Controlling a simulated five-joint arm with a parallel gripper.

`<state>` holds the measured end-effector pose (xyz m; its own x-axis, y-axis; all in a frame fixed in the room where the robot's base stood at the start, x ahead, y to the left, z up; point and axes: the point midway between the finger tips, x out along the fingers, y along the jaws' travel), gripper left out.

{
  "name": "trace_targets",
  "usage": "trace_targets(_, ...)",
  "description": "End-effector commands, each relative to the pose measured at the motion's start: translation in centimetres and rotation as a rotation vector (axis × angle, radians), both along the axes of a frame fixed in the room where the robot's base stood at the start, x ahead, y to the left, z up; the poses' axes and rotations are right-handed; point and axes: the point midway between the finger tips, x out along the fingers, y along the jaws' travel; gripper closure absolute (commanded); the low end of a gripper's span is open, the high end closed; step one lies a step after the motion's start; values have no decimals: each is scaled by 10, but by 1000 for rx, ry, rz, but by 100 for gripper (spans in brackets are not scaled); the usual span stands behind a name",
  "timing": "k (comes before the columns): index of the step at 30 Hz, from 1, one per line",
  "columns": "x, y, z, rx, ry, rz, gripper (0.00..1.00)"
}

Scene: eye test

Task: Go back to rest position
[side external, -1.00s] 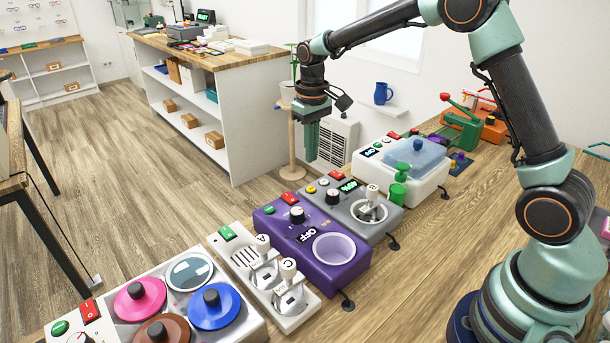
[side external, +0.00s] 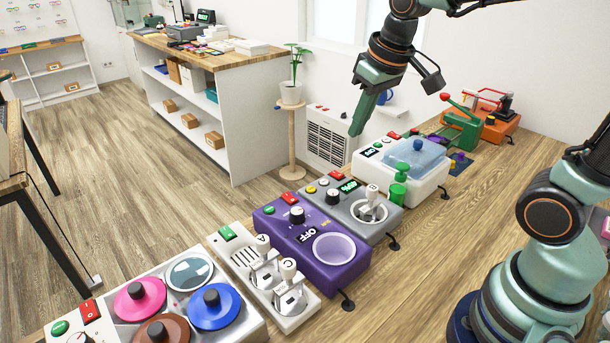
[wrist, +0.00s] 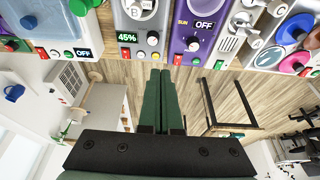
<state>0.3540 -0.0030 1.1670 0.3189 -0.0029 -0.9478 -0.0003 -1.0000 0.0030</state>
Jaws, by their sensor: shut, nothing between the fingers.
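My gripper (side external: 357,129) is shut and empty. In the side view it hangs in the air, tilted, above the back edge of the workbench near the white machine with the blue lid (side external: 418,155). It touches nothing there. In the wrist view my gripper's green fingers (wrist: 160,75) lie together in the middle, with nothing between them. My arm rises from its base at the right, and its upper part leaves the top of the side view.
A row of devices lines the workbench (side external: 405,280): a grey machine (side external: 349,214), a purple machine (side external: 330,279), a white lever unit (side external: 262,280) and a tray of coloured lids (side external: 180,300). Orange and green tools (side external: 480,120) stand at the back right. Bare wood lies before my base.

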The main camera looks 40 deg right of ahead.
Motion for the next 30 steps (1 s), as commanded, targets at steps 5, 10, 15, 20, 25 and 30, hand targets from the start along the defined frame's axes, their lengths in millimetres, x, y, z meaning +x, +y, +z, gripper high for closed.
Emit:
trace_targets(5,-38,2,3,1,-90,1,100)
trace_targets(10,-60,3,-2,2,-144,0,100)
trace_targets(15,-69,3,-6,3,-167,1,100)
trace_targets(20,-70,3,-7,3,-167,1,100)
trace_targets(25,-69,3,-6,3,-167,1,100)
trace_targets(30,-69,3,-6,3,-167,1,100)
